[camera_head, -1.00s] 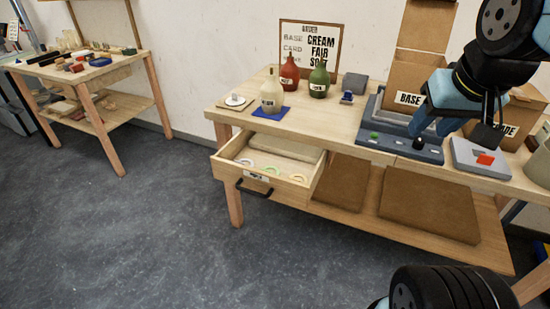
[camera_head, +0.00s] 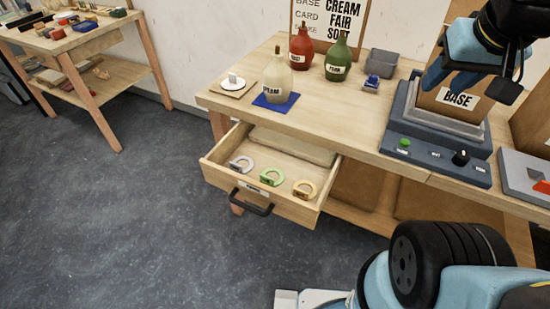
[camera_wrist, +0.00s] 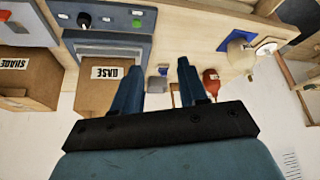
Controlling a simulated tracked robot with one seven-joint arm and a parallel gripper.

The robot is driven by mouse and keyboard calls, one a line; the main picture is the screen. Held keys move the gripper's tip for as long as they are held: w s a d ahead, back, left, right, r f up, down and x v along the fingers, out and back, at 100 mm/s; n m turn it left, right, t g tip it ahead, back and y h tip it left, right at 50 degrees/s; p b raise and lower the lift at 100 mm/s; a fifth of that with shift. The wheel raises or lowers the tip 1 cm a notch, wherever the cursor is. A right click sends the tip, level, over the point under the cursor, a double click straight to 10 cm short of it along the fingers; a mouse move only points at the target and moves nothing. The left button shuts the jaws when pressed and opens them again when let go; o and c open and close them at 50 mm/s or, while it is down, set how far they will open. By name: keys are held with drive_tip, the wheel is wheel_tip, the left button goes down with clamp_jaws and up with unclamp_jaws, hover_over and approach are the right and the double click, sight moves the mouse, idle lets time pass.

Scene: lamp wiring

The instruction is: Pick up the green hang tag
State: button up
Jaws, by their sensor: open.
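The green hang tag (camera_head: 271,177) is a pale green ring lying in the open drawer (camera_head: 211,170), in the middle of a row. A grey-white ring tag (camera_head: 241,164) lies to its left and a yellow-tan ring tag (camera_head: 304,189) to its right. My gripper (camera_head: 446,88) is open and empty at the upper right, above the grey device with the BASE label, well away from the drawer. In the wrist view its two blue fingers (camera_wrist: 160,82) stand apart with nothing between them. The drawer tags are not clearly visible in the wrist view.
A cream bottle (camera_head: 277,82) stands on a blue mat (camera_head: 259,101) above the drawer. Red (camera_head: 301,49) and green bottles (camera_head: 338,60) stand behind. The grey device (camera_head: 437,147) has a green button and black knob. Open floor lies before the drawer.

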drive_tip(key=shift+a, duration=0.2)
drive_tip(key=shift+o, duration=1.1)
drive_tip(key=shift+w+a, duration=0.1)
drive_tip(key=shift+o, duration=0.7)
drive_tip(key=shift+w+a+f, duration=0.1)
drive_tip(key=shift+w+a, duration=0.1)
drive_tip(key=shift+w, duration=0.05)
drive_tip(key=o, duration=0.4)
drive_tip(key=shift+m+g+y, duration=0.4)
drive_tip(key=shift+g, duration=0.3)
drive_tip(key=w+a+f, duration=0.1)
drive_tip(key=w, duration=0.1)
drive_tip(key=w+a+f, duration=0.1)
drive_tip(key=w+a, duration=0.1)
drive_tip(key=w+a+f, duration=0.1)
drive_tip(key=a, duration=0.1)
drive_tip(key=shift+w+f, duration=0.2)
drive_tip(key=shift+w, duration=0.2)
drive_tip(key=shift+c, duration=0.2)
drive_tip(key=m+g, duration=0.3)
drive_tip(key=g, duration=0.1)
hover_over(267, 178)
wheel_tip(267, 178, down, 25)
drive_tip(key=shift+m+h, duration=0.3)
drive_tip(key=shift+h, duration=0.1)
drive_tip(key=shift+w+f, duration=0.2)
drive_tip(key=shift+f, duration=3.35)
drive_tip(key=shift+w+f, duration=0.15)
drive_tip(key=shift+f, duration=3.35)
